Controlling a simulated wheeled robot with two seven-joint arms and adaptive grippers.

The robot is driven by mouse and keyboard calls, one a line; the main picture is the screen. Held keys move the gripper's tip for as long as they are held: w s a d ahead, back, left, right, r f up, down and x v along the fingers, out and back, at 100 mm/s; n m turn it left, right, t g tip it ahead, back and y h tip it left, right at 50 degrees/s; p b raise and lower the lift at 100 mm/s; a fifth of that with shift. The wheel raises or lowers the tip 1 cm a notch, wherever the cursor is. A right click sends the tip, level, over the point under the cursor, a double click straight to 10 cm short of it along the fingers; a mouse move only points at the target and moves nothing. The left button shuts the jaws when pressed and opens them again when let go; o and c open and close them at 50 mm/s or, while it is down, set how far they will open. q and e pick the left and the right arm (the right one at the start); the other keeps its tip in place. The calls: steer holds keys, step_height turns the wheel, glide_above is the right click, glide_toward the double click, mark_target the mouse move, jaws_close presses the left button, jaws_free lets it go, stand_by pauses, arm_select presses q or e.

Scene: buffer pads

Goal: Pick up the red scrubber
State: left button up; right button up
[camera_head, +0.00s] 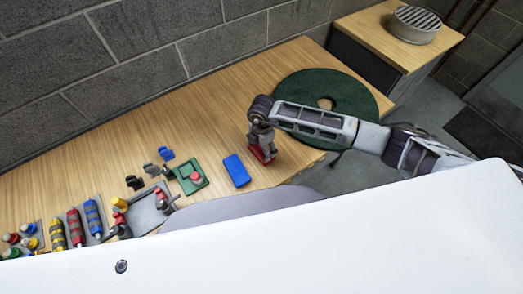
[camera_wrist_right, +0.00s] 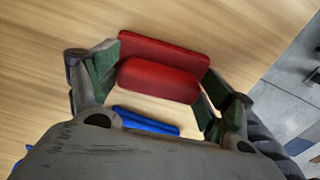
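The red scrubber (camera_head: 262,154) lies on the wooden table in the head view, right of the blue block, partly hidden by my right gripper (camera_head: 262,140). In the right wrist view the red scrubber (camera_wrist_right: 160,80) shows as a flat red base with a raised red handle block. My right gripper (camera_wrist_right: 157,80) is open, its green-padded fingers at either end of the handle. I cannot tell whether the pads touch it. My left gripper is not in view.
A blue block (camera_head: 236,170) lies left of the scrubber. A large green round pad (camera_head: 330,88) with a central hole lies behind it. A green tray (camera_head: 187,178) and several coloured tools are on the left. The table's front edge is close to the scrubber.

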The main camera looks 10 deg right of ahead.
steer(key=c, duration=0.6)
steer(key=shift+r+b, duration=0.75)
steer(key=shift+r, duration=4.25)
steer(key=o, duration=0.4)
steer(key=shift+c, duration=1.3)
steer(key=shift+f, duration=0.1)
